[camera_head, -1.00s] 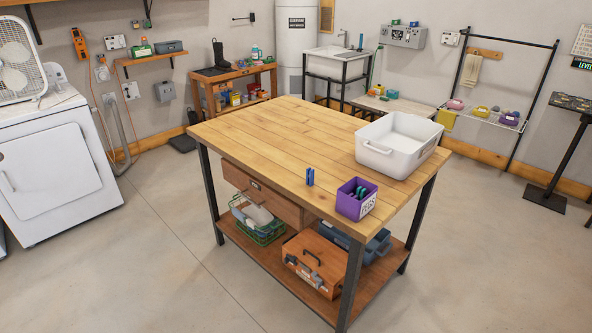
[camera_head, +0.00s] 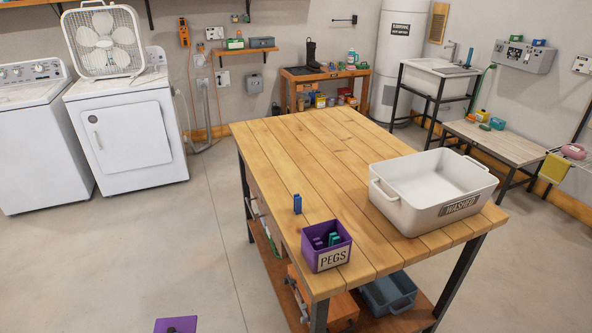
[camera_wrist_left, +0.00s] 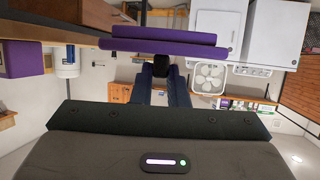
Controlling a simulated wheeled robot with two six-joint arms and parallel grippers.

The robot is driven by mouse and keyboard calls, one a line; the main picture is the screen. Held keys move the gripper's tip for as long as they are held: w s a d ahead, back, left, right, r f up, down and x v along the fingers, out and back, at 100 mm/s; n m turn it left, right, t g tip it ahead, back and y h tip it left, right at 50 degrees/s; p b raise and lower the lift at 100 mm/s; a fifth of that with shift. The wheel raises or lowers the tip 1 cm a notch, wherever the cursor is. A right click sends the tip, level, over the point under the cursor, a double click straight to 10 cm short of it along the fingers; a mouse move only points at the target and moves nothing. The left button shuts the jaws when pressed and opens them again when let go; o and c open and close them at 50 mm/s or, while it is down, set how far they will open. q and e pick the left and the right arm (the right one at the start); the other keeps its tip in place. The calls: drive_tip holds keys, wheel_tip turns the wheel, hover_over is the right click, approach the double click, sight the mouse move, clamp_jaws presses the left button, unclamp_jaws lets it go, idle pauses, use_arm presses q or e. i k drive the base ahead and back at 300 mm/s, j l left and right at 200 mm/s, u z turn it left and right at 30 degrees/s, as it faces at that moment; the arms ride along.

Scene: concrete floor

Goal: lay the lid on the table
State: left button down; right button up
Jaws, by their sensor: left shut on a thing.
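The purple lid (camera_head: 175,325) shows at the bottom edge of the head view, left of the table, with a dark knob on top. In the left wrist view the lid (camera_wrist_left: 165,42) sits across the fingertips of my left gripper (camera_wrist_left: 161,72), which is shut on its dark knob. The lid is in the air, apart from the table. The wooden table (camera_head: 290,145) stands in the middle of the head view. The purple PEGS box (camera_head: 327,259) stands open on its near edge, with pegs inside. My right gripper is not in view.
A blue peg (camera_head: 297,204) stands on the table behind the PEGS box. A white WASHED tub (camera_head: 395,215) takes up the right side. The far and left tabletop is clear. White laundry machines (camera_head: 125,135) stand at the left wall.

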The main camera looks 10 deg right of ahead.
sight(370, 236)
drive_tip(key=l, duration=2.65)
drive_tip(key=i+l, duration=0.2)
drive_tip(key=l, duration=0.15)
drive_tip(key=i+l, duration=0.2)
drive_tip(key=l, duration=0.15)
